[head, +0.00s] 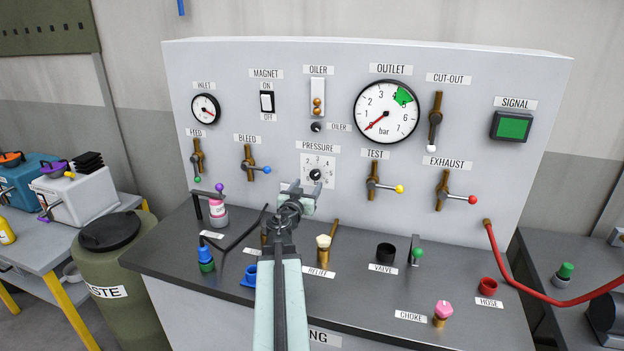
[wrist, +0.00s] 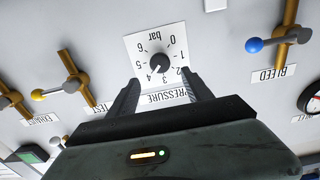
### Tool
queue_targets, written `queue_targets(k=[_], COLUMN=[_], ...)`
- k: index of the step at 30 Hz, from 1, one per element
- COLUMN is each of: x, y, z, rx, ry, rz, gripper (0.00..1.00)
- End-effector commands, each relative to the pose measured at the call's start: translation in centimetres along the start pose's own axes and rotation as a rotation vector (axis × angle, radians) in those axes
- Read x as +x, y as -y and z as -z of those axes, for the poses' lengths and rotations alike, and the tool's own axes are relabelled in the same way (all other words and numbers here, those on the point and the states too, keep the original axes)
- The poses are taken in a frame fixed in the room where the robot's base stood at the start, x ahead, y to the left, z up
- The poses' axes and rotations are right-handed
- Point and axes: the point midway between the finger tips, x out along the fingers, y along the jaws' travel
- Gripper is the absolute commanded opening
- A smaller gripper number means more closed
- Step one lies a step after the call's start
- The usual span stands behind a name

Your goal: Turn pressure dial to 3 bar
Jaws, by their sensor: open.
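The pressure dial is a small black knob with a white pointer on a white scale plate. It shows in the head view (head: 315,175) on the upright grey panel, and upside down in the wrist view (wrist: 159,63). Its pointer appears to be near 4, though the scale is small. My gripper (head: 297,190) is in front of the panel, just below and left of the dial in the head view. In the wrist view my gripper (wrist: 163,79) is open and empty. Its two fingers flank the PRESSURE label, apart from the knob.
The outlet gauge (head: 387,111) has its red needle at the low end, away from its green zone. The bleed valve (head: 250,164) and test valve (head: 375,188) flank the dial.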

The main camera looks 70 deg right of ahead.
Motion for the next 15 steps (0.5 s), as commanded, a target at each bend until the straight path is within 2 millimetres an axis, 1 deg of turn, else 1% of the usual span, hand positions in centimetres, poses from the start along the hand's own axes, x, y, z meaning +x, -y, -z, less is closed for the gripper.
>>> queue_targets(k=[1,9,12,15], x=[0.9,5.8,6.9,7.1], y=[0.1,0.2,0.2,0.1], z=[0.0,0.0,0.0,0.0], rx=[0.0,0.0,0.0,0.0], ry=[0.0,0.001,0.001,0.001], rz=[0.0,0.0,0.0,0.001], gripper=[0.59,0.59,0.59,0.59])
